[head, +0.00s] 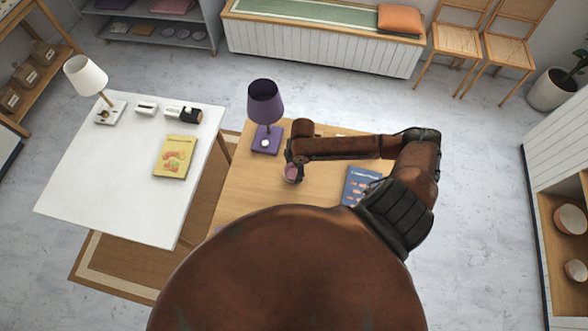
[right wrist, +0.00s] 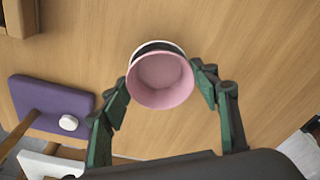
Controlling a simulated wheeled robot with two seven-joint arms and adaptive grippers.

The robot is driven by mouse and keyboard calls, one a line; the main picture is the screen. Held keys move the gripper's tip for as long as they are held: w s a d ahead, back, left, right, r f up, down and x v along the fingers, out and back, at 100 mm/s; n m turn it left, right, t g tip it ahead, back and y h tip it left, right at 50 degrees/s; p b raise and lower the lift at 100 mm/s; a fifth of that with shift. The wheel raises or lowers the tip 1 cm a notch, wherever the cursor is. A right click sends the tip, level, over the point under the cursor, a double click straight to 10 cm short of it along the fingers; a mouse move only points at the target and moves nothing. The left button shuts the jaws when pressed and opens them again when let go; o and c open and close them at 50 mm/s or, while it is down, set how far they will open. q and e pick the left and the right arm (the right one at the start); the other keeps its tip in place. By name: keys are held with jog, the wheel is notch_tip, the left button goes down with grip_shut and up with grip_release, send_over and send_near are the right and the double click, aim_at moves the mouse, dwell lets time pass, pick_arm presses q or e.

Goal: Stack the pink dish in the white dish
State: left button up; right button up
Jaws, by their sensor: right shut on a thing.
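The pink dish (right wrist: 160,82) is round and sits between the fingertips of my right gripper (right wrist: 163,88), which is shut on it. A thin pale rim of the white dish (right wrist: 158,44) shows just beyond the pink dish's far edge, with a dark band between them. The rest of the white dish is hidden under the pink one. I cannot tell whether the pink dish rests inside it or is held above it. My left gripper is not in view.
A purple lamp (head: 265,103) stands on the wooden table (head: 240,187) behind the gripper. A blue book (head: 362,183) lies to the right. The white table (head: 125,180) at left holds a white lamp (head: 88,76) and a yellow book (head: 175,157).

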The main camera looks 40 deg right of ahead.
jog(key=shift+f, duration=0.55)
jog(key=o, duration=1.2)
jog(key=shift+c, duration=0.2)
notch_tip(320, 180, up, 13)
jog(key=d, duration=0.1)
jog(key=shift+s+d, duration=0.2)
jog(key=f, duration=0.4)
jog(key=a+f, duration=0.1)
jog(key=f, duration=0.7)
jog(key=shift+w+a+f, duration=0.1)
jog(key=shift+w+a, duration=0.05)
jog(key=shift+w, duration=0.05)
